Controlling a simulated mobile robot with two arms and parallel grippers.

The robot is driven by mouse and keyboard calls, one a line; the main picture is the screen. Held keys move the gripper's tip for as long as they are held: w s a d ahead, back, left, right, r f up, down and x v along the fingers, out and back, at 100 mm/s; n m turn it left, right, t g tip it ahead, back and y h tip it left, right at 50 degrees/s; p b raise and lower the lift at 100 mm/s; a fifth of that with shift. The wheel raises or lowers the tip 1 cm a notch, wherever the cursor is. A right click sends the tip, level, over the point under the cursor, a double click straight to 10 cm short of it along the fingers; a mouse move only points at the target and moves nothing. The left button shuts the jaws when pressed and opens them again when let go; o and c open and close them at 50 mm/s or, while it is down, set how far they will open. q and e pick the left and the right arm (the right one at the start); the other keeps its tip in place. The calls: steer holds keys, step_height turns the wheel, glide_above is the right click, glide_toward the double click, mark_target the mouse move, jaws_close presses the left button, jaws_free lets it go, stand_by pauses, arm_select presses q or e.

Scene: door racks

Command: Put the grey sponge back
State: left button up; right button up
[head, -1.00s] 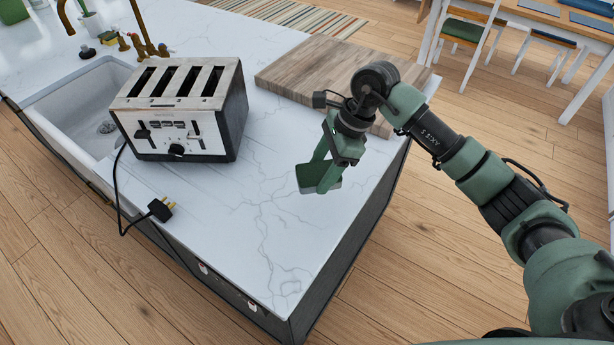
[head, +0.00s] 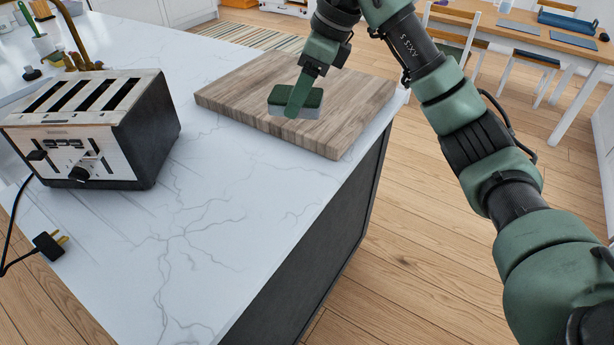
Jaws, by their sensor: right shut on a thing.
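The grey sponge (head: 312,112) has a dark green top layer and a pale grey lower layer. My right gripper (head: 298,98) is shut on it, with its green fingers pointing down and the near finger covering part of the sponge. The sponge shows in front of the wooden board (head: 236,96) on the counter. I cannot tell whether it touches the board or hangs just above it. My left gripper is not in view.
A four-slot toaster (head: 95,128) stands at left on the white marble counter (head: 230,215), its cord ending in a loose plug (head: 48,245). The counter in front of the board is clear. A dining table (head: 500,28) with chairs stands beyond, across the wooden floor.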

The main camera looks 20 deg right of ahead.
glide_above(294, 179)
steer(key=s+d, duration=0.1)
step_height(294, 179, down, 7)
step_height(294, 179, down, 7)
steer(key=shift+d+f+p, duration=0.1)
steer(key=shift+d+p, duration=0.05)
steer(key=shift+p, duration=0.8)
steer(key=shift+f, duration=0.3)
step_height(294, 179, down, 4)
steer(key=shift+f+p, duration=0.1)
steer(key=shift+p, duration=0.25)
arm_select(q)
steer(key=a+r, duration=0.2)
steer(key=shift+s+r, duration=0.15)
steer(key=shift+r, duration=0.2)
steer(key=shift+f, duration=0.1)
arm_select(e)
steer(key=o, duration=1.2)
steer(key=shift+f, duration=0.1)
